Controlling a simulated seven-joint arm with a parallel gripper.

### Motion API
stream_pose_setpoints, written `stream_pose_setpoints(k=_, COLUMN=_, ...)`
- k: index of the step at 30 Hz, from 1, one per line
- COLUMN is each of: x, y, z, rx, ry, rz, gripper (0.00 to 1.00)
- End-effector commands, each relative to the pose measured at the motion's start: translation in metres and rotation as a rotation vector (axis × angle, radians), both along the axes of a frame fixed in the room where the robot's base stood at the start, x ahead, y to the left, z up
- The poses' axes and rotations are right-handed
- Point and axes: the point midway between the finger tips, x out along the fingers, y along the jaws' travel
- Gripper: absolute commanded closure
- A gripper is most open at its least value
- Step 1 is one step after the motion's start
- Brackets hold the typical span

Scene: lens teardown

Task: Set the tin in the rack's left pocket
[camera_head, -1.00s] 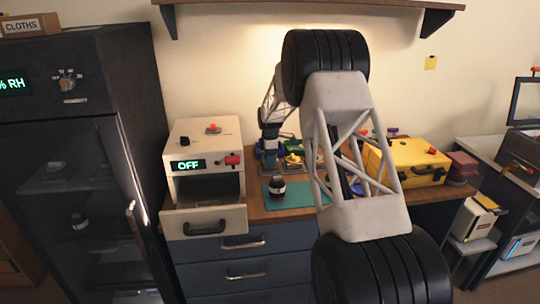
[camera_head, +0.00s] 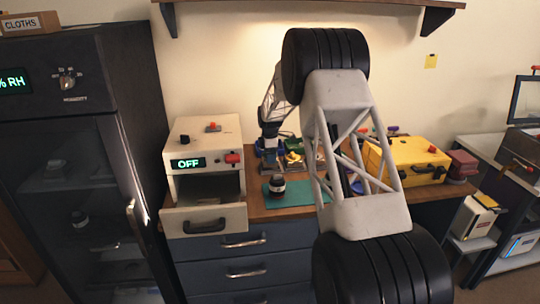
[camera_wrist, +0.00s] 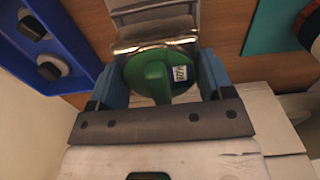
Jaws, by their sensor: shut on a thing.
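In the head view, my gripper (camera_head: 269,156) is low over the back of the bench, left of the green and yellow items. The tin is not clear there.
A blue tray (camera_wrist: 84,42) with dark knobs lies left in the wrist view. A teal mat (camera_head: 301,194) with a dark round jar (camera_head: 277,186) is in front of my gripper. A white box (camera_head: 203,160) reading OFF stands left; a yellow case (camera_head: 408,162) stands right.

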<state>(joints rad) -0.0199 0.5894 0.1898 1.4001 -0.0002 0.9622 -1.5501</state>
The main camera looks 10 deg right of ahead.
Motion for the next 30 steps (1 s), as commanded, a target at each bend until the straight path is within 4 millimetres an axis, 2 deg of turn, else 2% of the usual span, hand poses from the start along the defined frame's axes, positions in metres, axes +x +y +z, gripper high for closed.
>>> stream_pose_setpoints(k=30, x=0.000, y=0.000, z=-0.018, rx=0.000, ry=0.000, rz=0.000, gripper=0.50)
